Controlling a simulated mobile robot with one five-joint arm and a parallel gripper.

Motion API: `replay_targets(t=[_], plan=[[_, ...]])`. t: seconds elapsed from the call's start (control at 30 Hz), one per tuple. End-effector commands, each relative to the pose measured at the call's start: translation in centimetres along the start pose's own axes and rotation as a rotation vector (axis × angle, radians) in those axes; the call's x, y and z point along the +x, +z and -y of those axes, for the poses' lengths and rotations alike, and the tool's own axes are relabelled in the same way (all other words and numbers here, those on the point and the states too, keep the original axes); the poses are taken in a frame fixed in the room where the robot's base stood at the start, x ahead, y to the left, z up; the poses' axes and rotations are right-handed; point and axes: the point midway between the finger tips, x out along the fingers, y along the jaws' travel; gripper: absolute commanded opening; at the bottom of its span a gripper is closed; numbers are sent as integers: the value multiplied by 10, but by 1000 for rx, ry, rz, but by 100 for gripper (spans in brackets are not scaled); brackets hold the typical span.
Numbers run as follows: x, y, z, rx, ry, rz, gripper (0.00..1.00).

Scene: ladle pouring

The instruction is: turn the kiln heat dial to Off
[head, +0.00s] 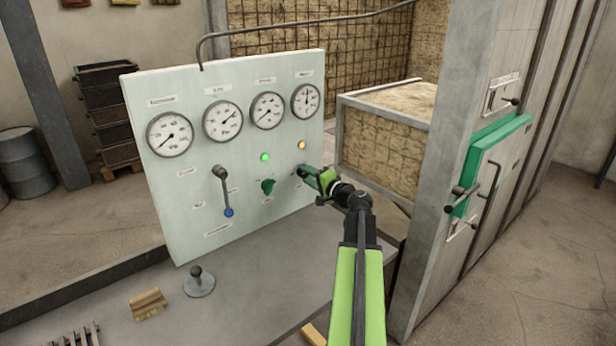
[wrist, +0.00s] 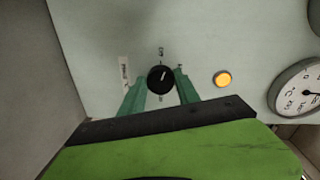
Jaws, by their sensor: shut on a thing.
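A round black dial (wrist: 160,80) with a white pointer line shows in the wrist view, on the pale control panel (head: 235,265). Its pointer slants up and slightly right in that picture. Small labels sit around the dial, but I cannot read them. My gripper (wrist: 161,88) is at the dial, its two green fingers on either side of it and shut on it. In the head view my gripper (head: 303,173) reaches the lower right of the panel, below a lit orange lamp (head: 302,145).
A dark green knob (head: 268,186) under a lit green lamp (head: 265,157) and a lever with a blue end (head: 225,190) are left of my gripper. Several gauges line the panel's top. A green-framed kiln door (head: 490,165) is at right.

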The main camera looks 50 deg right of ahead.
Motion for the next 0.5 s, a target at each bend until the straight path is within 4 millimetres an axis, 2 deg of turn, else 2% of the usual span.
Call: replay_targets(t=[0.2, 0.5], plan=[[0, 1, -1, -171, 1, -10, 0], [0, 1, -2, -324, 2, -20, 0]])
